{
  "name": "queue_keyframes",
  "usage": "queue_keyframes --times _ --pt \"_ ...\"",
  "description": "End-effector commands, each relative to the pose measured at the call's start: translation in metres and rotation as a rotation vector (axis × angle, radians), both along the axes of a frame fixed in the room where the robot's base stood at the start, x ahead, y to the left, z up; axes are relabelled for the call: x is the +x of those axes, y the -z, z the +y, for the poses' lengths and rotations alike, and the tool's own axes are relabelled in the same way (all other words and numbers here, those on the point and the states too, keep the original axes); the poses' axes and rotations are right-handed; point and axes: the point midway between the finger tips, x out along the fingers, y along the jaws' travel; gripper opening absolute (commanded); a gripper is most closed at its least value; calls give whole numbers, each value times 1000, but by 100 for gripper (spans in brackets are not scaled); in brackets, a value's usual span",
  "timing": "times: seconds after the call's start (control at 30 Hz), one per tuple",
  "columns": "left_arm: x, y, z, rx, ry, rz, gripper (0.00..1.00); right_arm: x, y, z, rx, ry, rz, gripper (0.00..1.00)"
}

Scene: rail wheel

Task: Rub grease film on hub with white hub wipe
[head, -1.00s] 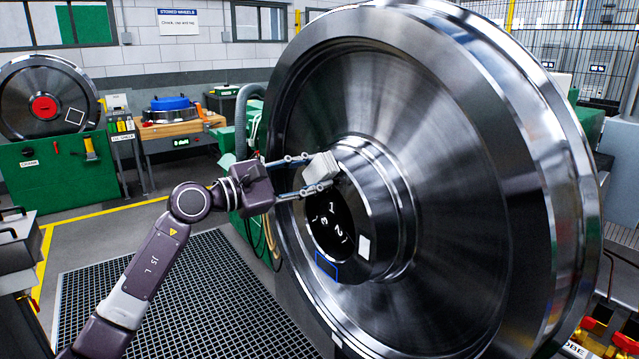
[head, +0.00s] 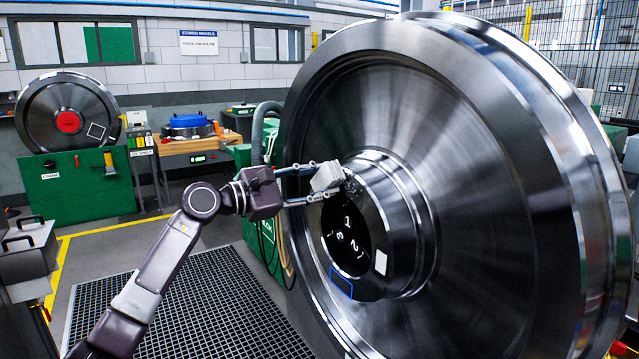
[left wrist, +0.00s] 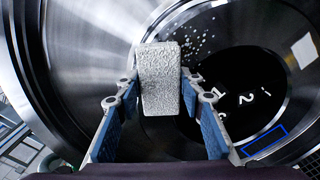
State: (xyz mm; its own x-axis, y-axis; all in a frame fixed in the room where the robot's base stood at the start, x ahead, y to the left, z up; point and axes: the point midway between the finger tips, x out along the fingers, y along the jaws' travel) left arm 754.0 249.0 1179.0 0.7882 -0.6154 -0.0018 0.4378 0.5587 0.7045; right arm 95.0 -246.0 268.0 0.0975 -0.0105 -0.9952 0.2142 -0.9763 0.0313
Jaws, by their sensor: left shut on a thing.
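The large steel wheel (head: 480,190) has a raised hub (head: 408,215) with a dark end face (head: 345,225) bearing white digits. My left gripper (head: 318,180) is shut on the white hub wipe (head: 327,174), a pale, rough-textured block. The wipe is at the upper left of the hub's end; whether it touches is unclear. In the left wrist view the wipe (left wrist: 160,80) sits between the two blue-padded fingers and hides part of the hub. Pale specks, apparently the grease film (left wrist: 200,38), show on the hub beside the wipe. My right gripper is not in view.
A white patch (head: 381,263) and a blue outlined square (head: 341,282) are on the hub. Hoses (head: 268,200) hang behind my left gripper. A floor grating (head: 190,305) lies below. A stored wheel (head: 68,120) and a wooden bench (head: 185,145) stand at the back left.

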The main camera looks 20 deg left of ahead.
Motion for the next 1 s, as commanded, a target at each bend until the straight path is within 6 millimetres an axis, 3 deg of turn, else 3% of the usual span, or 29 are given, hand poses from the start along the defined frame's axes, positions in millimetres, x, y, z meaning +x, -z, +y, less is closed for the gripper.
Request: queue_keyframes --times 0.3,0.67,1.0 --pt "-16 -1 -24 1 1 1 16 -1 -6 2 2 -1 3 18" --pt "-27 -1 -38 2 2 1 16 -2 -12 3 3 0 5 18" --pt "-44 -1 -61 0 4 1 16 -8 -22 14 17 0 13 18"
